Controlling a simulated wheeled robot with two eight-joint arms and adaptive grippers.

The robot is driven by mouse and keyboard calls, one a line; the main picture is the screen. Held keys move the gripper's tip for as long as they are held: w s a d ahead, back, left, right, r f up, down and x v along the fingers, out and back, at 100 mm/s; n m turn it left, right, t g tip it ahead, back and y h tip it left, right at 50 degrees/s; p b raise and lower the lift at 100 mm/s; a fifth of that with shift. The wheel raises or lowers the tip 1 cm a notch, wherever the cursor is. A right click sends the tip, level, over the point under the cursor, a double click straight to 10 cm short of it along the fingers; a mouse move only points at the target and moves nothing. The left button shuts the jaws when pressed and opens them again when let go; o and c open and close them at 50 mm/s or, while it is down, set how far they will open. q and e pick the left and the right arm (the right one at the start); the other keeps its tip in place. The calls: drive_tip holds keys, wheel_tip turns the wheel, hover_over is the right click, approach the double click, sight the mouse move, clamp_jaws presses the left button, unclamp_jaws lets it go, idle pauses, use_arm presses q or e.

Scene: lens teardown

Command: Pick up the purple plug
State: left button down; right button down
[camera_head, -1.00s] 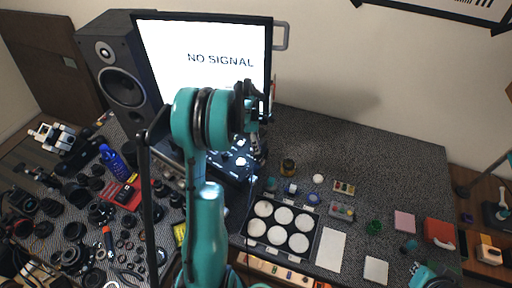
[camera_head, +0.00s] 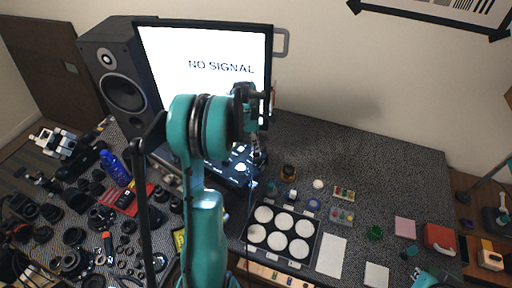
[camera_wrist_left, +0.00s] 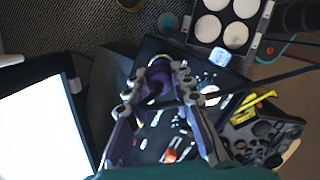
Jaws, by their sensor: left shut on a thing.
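My left gripper (camera_wrist_left: 158,90) is shut on the purple plug (camera_wrist_left: 160,74), which sits between its fingertips in the left wrist view. The fingers hide part of the plug. In the head view my left arm reaches up from the bottom middle, and its gripper (camera_head: 256,152) hangs in front of the monitor, over a dark box (camera_head: 230,172) with lit parts. The plug cannot be made out there. I cannot tell whether it touches the box below. Only a teal piece of my right arm shows at the bottom right; its gripper is not visible.
A monitor (camera_head: 205,65) and a black speaker (camera_head: 118,80) stand behind. A tray with several white round pads (camera_head: 262,245) lies right of my arm. Lens parts and tools crowd the left side. The mat (camera_head: 370,150) at the back right is clear.

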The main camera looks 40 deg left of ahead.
use_arm(q)
drive_tip(key=w+d+r+p, duration=0.1)
drive_tip(key=d+r, duration=0.7)
drive_tip(key=d, duration=0.3)
drive_tip(key=shift+d, duration=0.35)
idle(0.5)
